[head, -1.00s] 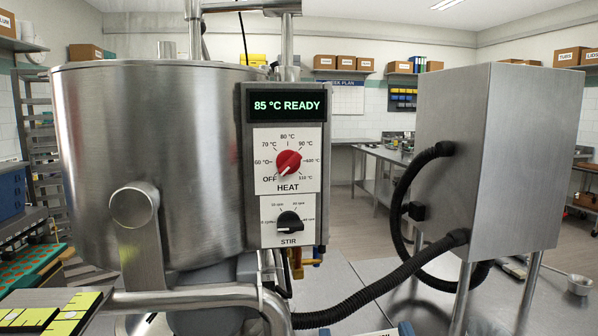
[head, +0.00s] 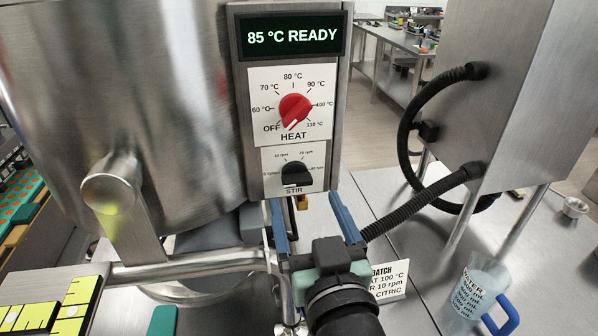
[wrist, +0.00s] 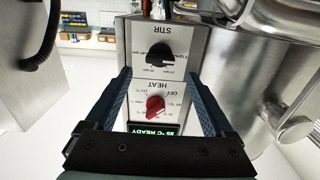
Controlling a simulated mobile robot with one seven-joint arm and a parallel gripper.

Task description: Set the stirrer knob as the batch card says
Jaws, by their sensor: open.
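The black stirrer knob (head: 297,174) sits above the STIR label, low on the control panel (head: 340,115). Its scale runs through 10 rpm at upper left; I cannot read its pointer clearly. In the wrist view the knob (wrist: 157,54) shows upside down, beyond my fingers. My gripper (head: 308,212) is open and empty, below and in front of the knob, not touching it. Its two blue fingers also show in the wrist view (wrist: 159,85).
The red heat knob (head: 295,108) is above the stirrer knob, its white mark toward OFF. The display (head: 292,36) reads 85 °C READY. A steel kettle (head: 120,90) stands left. A black hose (head: 415,210) and steel box (head: 510,100) are right. A measuring jug (head: 480,290) stands lower right.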

